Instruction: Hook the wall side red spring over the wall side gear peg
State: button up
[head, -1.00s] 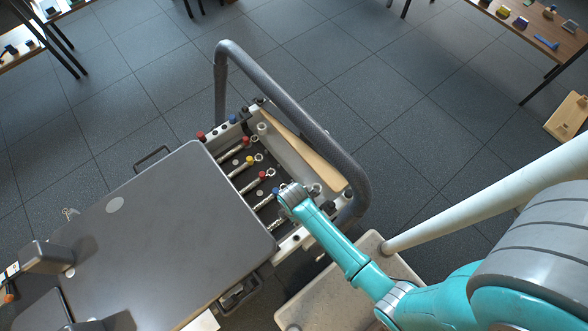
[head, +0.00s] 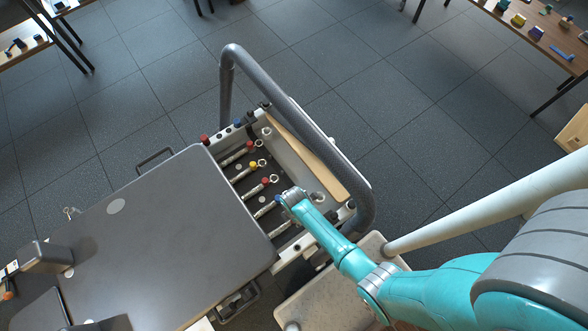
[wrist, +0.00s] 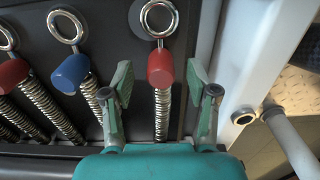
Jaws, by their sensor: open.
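In the wrist view a spring with a red handle (wrist: 160,70) lies between the two fingers of my open gripper (wrist: 160,92). The fingers stand apart on either side of it, with a gap to the handle. Its metal ring (wrist: 159,18) lies beyond the handle, above a round grey disc. A blue-handled spring (wrist: 70,72) and another red-handled spring (wrist: 12,74) lie to the left. In the head view my gripper (head: 293,197) covers the spring nearest the lower end of the row. I cannot make out the gear peg clearly.
A white rail (wrist: 222,70) runs close to the right of my gripper. A grey carriage (head: 165,245) lies to the left. Red-, yellow- and blue-handled springs (head: 253,165) fill the row.

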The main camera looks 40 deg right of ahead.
jog(key=shift+f, duration=0.75)
grip_shut()
